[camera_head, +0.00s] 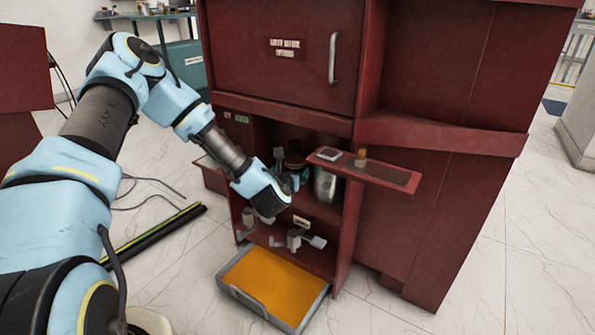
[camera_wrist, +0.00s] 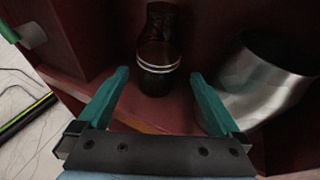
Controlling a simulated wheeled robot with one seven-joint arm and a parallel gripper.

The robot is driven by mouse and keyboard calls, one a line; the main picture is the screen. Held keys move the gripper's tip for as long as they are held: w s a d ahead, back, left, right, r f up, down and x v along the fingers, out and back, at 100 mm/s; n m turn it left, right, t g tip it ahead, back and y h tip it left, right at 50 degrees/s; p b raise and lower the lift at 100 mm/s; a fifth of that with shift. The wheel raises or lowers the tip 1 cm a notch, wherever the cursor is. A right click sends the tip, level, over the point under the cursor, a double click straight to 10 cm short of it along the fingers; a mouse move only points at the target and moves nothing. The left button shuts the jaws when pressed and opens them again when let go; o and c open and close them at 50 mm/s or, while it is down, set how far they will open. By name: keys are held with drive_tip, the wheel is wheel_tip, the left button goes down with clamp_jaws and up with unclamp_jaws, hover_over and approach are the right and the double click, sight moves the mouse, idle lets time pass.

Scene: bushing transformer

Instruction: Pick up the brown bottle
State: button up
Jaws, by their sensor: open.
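The brown bottle (camera_wrist: 158,62) stands in the dark red cabinet, with pale bands around it in the wrist view. In the head view its dark top (camera_head: 295,157) shows just behind my gripper (camera_head: 290,182), and its lower part is hidden. In the wrist view my gripper (camera_wrist: 160,76) is open. Its two teal fingers point toward the bottle, one on each side in the picture, with nothing held between them. I cannot tell whether the fingertips reach past the bottle's near side.
A silver metal can (camera_wrist: 262,78) stands close to the right finger. A red shelf board (camera_head: 385,175) with small items juts out at the right of the cabinet opening. An orange-lined grey tray (camera_head: 280,285) lies below. The cabinet's left wall (camera_wrist: 82,35) is near.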

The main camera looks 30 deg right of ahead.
sight(293, 167)
drive_tip(key=x, duration=0.2)
drive_tip(key=b+x, duration=0.1)
drive_tip(key=x, duration=0.4)
drive_tip(key=shift+w+d+f+b, duration=0.1)
drive_tip(key=shift+w+f+b, duration=0.2)
drive_tip(key=shift+f+b, duration=0.1)
drive_tip(key=c, duration=1.4)
drive_tip(key=shift+r, duration=0.1)
drive_tip(key=shift+c, duration=0.2)
